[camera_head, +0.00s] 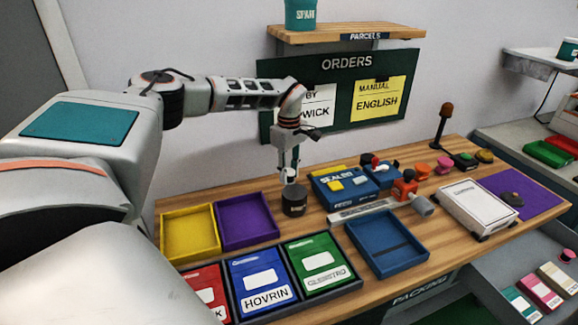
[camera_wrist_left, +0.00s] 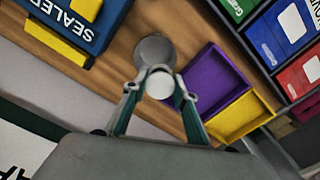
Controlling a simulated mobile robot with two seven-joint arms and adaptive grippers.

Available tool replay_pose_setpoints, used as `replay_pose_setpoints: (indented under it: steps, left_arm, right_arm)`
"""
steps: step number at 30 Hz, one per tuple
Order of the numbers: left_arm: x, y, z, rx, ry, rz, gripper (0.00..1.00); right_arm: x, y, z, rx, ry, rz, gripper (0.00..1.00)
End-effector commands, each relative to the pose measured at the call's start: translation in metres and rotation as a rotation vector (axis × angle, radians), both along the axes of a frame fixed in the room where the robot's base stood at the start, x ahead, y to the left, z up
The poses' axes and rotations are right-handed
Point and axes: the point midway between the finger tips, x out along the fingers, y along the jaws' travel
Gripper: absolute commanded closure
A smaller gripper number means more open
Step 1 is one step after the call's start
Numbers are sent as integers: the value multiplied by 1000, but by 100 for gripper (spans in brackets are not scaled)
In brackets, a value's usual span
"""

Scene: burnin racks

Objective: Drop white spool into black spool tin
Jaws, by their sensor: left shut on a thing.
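My left gripper (camera_head: 289,178) points down in the head view and is shut on the white spool (camera_wrist_left: 160,84). In the left wrist view the spool shows as a white disc between the fingertips of my gripper (camera_wrist_left: 158,92). The black spool tin (camera_head: 294,203) is a short dark cylinder on the wooden bench, just below the gripper. In the left wrist view the tin (camera_wrist_left: 153,48) shows as a grey-dark round shape just past the spool, partly covered by it. The tin's inside is not clear. My right gripper is not in view.
A purple tray (camera_head: 247,239) and a yellow tray (camera_head: 190,252) lie left of the tin. The blue sealer box (camera_head: 322,192) stands close on its right. A blue tray (camera_head: 388,264) and a rack of coloured boxes (camera_head: 319,287) lie in front.

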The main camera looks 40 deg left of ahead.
Motion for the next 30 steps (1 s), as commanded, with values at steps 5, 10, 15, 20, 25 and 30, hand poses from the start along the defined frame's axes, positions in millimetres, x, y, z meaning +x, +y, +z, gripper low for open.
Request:
replay_pose_setpoints:
  steps: [5, 10, 15, 20, 25, 30]
  left_arm:
    - [0, 0, -6, 0, 1, 0, 91]
    - [0, 0, -6, 0, 0, 0, 91]
    - [0, 0, -6, 0, 0, 0, 53]
    - [0, 0, -5, 0, 0, 0, 53]
    - [0, 0, -3, 0, 0, 1, 53]
    - [1, 0, 16, -1, -3, 2, 53]
  right_arm:
    - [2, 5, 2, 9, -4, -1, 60]
    - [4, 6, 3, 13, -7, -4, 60]
    - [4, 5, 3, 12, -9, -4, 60]
    - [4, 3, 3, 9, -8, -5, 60]
    - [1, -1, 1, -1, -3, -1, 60]
    - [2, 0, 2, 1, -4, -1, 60]
